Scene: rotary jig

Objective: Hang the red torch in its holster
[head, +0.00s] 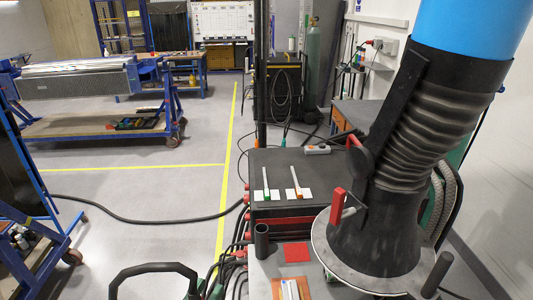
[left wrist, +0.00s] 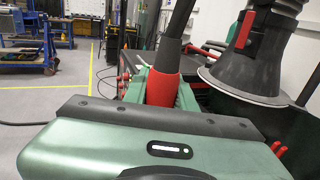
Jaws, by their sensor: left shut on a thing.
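The red torch (left wrist: 164,84) shows in the left wrist view, with a red body and a black tapering part rising up and slightly right out of the picture. My left gripper (left wrist: 162,98) is shut on its red body; the green housing hides the torch's lower end. In the head view only a black loop and a bit of green of my left gripper (head: 190,288) show at the bottom edge; its fingertips and the torch are out of that view. A short black upright tube (head: 261,241) stands on the bench edge; I cannot tell if it is the holster. My right gripper is not in view.
A large extraction hose with a black hood (head: 380,240) and red lever (head: 337,205) stands at the right. A red square (head: 295,252) lies on the bench. Behind it, a dark box (head: 330,170) carries two white sticks, one green-based and one orange-based. Cables run along the bench's left side.

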